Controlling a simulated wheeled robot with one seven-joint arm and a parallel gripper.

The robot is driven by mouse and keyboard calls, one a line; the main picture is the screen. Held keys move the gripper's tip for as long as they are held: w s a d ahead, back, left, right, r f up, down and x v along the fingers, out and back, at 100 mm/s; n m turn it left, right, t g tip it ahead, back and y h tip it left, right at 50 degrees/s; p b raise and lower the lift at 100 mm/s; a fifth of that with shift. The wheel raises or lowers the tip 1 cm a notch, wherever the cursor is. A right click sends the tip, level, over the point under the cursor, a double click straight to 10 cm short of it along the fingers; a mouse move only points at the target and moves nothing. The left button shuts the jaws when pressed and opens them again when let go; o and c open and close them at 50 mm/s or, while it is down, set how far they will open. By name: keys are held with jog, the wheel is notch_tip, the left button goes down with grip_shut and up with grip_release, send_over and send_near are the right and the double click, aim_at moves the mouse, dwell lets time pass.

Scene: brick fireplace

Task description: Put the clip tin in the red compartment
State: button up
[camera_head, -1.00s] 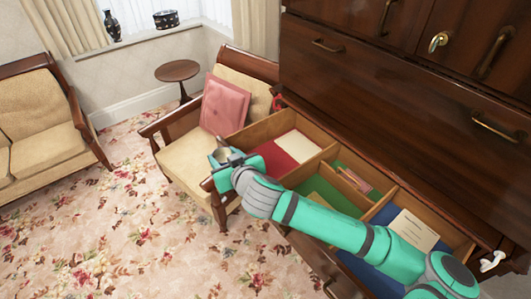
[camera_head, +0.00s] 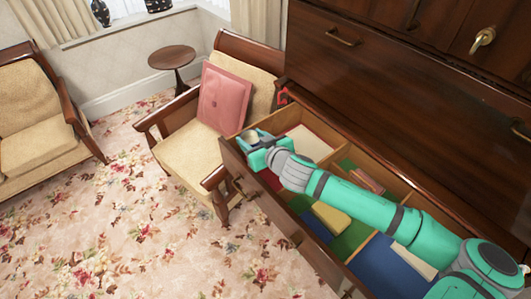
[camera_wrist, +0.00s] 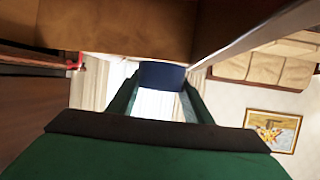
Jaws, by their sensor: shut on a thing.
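My gripper (camera_head: 256,142) is shut on a small rounded pale metallic thing (camera_head: 252,134), which looks like the clip tin. In the wrist view a dark blue thing (camera_wrist: 161,75) sits between the two fingers; I cannot tell whether it is a side of the same tin. The gripper is above the far left end of the open drawer, near its left wall. The red compartment (camera_head: 276,190) is at that end, partly hidden under my gripper and wrist. A cream paper or notebook (camera_head: 308,142) lies in it.
The green compartment (camera_head: 350,238) holds a yellow pad (camera_head: 331,218) and a pinkish item (camera_head: 366,180). The blue compartment (camera_head: 380,262) is nearer, with my arm across it. An armchair (camera_head: 190,160) with a pink cushion (camera_head: 223,97) stands close to the drawer's left end.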

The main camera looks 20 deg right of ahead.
jog(key=d+f, duration=0.1)
jog(key=f, duration=0.1)
jog(key=d+f, duration=0.2)
jog(key=f, duration=0.1)
jog(key=d+f, duration=0.1)
jog(key=f, duration=0.2)
jog(key=shift+d+f, duration=0.25)
jog(key=shift+d, duration=0.1)
jog(key=shift+f, duration=0.2)
jog(key=shift+f, duration=0.65)
jog(key=o, duration=1)
jog(key=shift+f, duration=0.15)
jog(key=shift+r, duration=0.35)
jog(key=v, duration=1.2)
jog(key=shift+r, duration=0.45)
